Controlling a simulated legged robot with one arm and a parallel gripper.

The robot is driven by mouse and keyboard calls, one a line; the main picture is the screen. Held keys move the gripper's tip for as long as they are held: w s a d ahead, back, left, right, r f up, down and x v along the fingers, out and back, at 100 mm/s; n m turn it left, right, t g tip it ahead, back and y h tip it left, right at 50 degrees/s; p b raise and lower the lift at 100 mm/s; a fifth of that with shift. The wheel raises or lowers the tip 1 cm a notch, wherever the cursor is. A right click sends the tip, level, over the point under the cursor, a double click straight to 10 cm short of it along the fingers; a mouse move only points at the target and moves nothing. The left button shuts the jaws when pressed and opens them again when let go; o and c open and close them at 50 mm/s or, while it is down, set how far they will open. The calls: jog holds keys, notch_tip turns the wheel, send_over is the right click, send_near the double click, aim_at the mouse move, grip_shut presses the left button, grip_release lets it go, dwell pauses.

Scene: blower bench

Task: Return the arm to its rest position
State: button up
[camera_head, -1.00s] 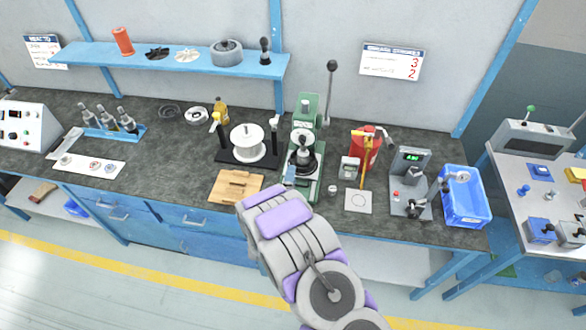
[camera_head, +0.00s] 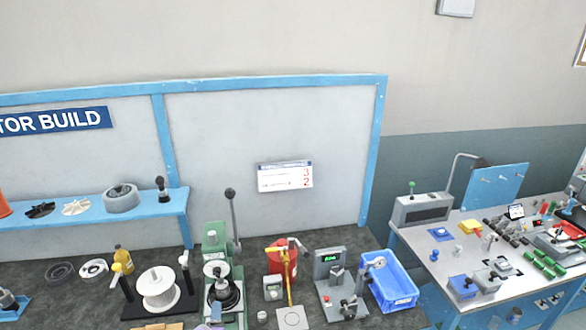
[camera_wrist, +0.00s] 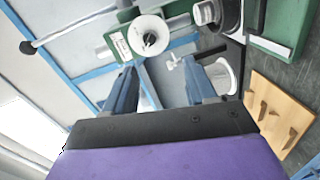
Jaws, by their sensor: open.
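My gripper (camera_wrist: 161,82) shows in the wrist view with its two dark blue fingers apart and nothing seen between them. The green press (camera_wrist: 128,40) with its white round dial lies beyond the fingertips, and the white spool (camera_wrist: 222,74) is beyond the right finger. In the head view, the press (camera_head: 215,243) stands on the bench near the bottom centre. Most of my arm is outside the head view; only a small bluish part, perhaps the gripper, shows at the bottom edge in front of the press.
The wooden board (camera_wrist: 280,112) lies at right in the wrist view. In the head view, the spool stand (camera_head: 158,289), red canister (camera_head: 283,260), grey display device (camera_head: 335,285) and blue bin (camera_head: 391,287) crowd the bench. A shelf (camera_head: 95,217) hangs behind. A second table (camera_head: 470,262) stands right.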

jog(key=w+d+r+m+g+b, duration=0.2)
jog(key=d+r+m+g+b, duration=0.1)
jog(key=d+r+m+g, duration=0.3)
jog(key=s+d+r+m+g+b, duration=0.2)
jog(key=s+d, duration=0.3)
jog(key=d, duration=0.2)
jog(key=s+d+r+m+g+b, duration=0.1)
jog(key=s+d+r+m+g, duration=0.1)
jog(key=s+d+m, duration=0.3)
jog(key=s+d+r+m+g+h+b, duration=0.1)
jog(key=s+d+m+g, duration=0.1)
jog(key=s+d, duration=0.5)
jog(key=s+d+r+m+g+h+b, duration=0.1)
jog(key=s+d+r+m+g+b, duration=0.1)
jog(key=s+d, duration=0.5)
jog(key=s+d+r+m+g+h+b, duration=0.1)
jog(key=s+d, duration=0.6)
jog(key=s, duration=1)
jog(key=m+g, duration=0.1)
jog(key=g, duration=0.1)
jog(key=shift+d+r+g+h, duration=0.2)
jog(key=shift+r+g+h, duration=0.1)
jog(key=shift+r+g, duration=0.1)
jog(key=shift+w, duration=0.1)
